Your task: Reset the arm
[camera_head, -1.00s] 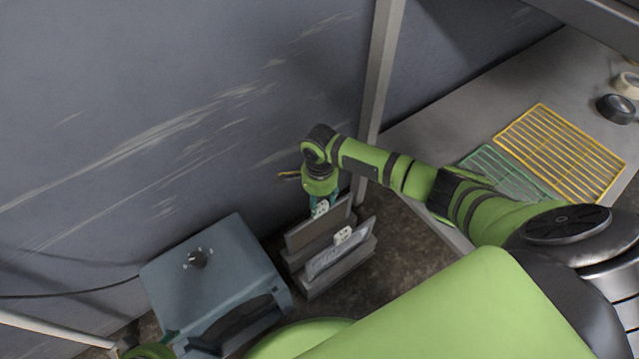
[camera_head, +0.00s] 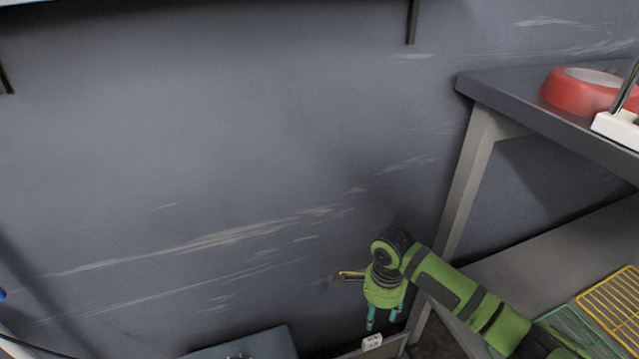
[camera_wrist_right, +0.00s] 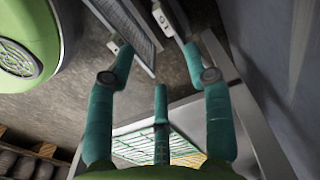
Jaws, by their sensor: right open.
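My right gripper (camera_head: 384,318) points down in front of the blue-grey wall, left of the table leg. Its teal fingers also show in the right wrist view (camera_wrist_right: 160,60), spread apart with nothing between them. Below it is a grey upright panel (camera_head: 372,347) with a small white socket-like piece on its top edge, mostly cut off by the picture's bottom edge. In the right wrist view, grey panels (camera_wrist_right: 128,25) with white pieces stand beyond the fingertips, apart from them. My left gripper is not in view.
A grey table (camera_head: 500,100) at the upper right carries a red ring-shaped item (camera_head: 575,90) and a white block (camera_head: 618,128). A lower shelf (camera_head: 540,260) holds green (camera_head: 572,335) and yellow racks (camera_head: 612,305). A blue-grey box (camera_head: 245,344) shows at the bottom.

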